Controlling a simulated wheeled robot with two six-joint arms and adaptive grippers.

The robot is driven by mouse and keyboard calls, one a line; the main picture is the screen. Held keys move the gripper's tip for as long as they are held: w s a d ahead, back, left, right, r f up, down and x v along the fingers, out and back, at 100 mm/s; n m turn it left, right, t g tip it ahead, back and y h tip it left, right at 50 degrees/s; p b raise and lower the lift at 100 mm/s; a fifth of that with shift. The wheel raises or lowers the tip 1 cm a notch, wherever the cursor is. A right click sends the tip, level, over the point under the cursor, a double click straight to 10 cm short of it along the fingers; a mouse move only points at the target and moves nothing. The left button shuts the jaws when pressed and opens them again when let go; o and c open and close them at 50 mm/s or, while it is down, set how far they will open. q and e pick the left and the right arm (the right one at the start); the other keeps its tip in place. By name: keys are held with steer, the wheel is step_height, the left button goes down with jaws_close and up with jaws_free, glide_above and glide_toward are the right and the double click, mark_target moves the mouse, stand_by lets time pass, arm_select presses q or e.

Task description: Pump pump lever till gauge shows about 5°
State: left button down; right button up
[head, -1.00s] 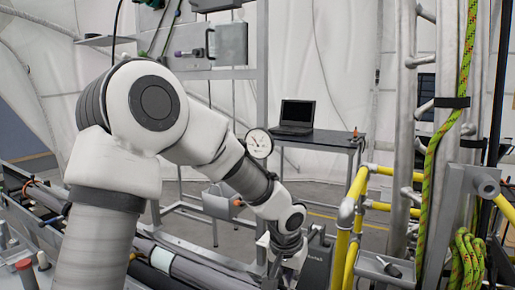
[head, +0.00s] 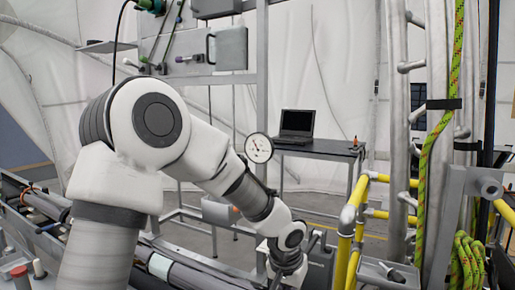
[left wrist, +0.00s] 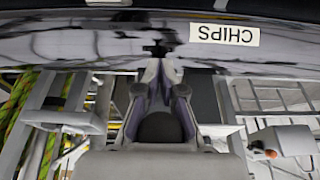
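The round white gauge (head: 258,148) hangs near the middle of the head view. It has a dark needle, but its marks are too small to read. My left arm reaches from the lower left, below the gauge. My left gripper (head: 283,272) is low in the middle, beside a dark grey unit (head: 320,268). In the left wrist view, the fingertips of my left gripper (left wrist: 160,62) are close together at a small dark part (left wrist: 155,48). I cannot tell whether they grip it or whether it is the pump lever. My right gripper is out of view.
A black-topped table (head: 325,149) with a laptop (head: 296,125) stands behind. Yellow pipes (head: 352,215) and metal posts stand right of my gripper. Pipes run along the lower left.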

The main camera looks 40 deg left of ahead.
arm_select(q)
steer(key=r+p, duration=0.2)
steer(key=r, duration=0.1)
steer(key=r+p, duration=0.1)
steer(key=shift+w+r, duration=0.15)
steer(key=shift+w, duration=0.25)
steer(key=shift+w+a+r, duration=0.1)
steer(key=shift+r, duration=0.05)
steer(key=shift+w+r+p, duration=0.2)
steer(key=shift+r+p, duration=0.75)
steer(key=shift+p, duration=0.15)
steer(key=r+p, duration=0.1)
steer(key=w+r+p, duration=0.1)
steer(key=r+p, duration=0.1)
steer(key=shift+w+a, duration=0.2)
steer(key=c, duration=1.1)
jaws_free()
steer(key=shift+c, duration=0.2)
steer(key=shift+f, duration=0.1)
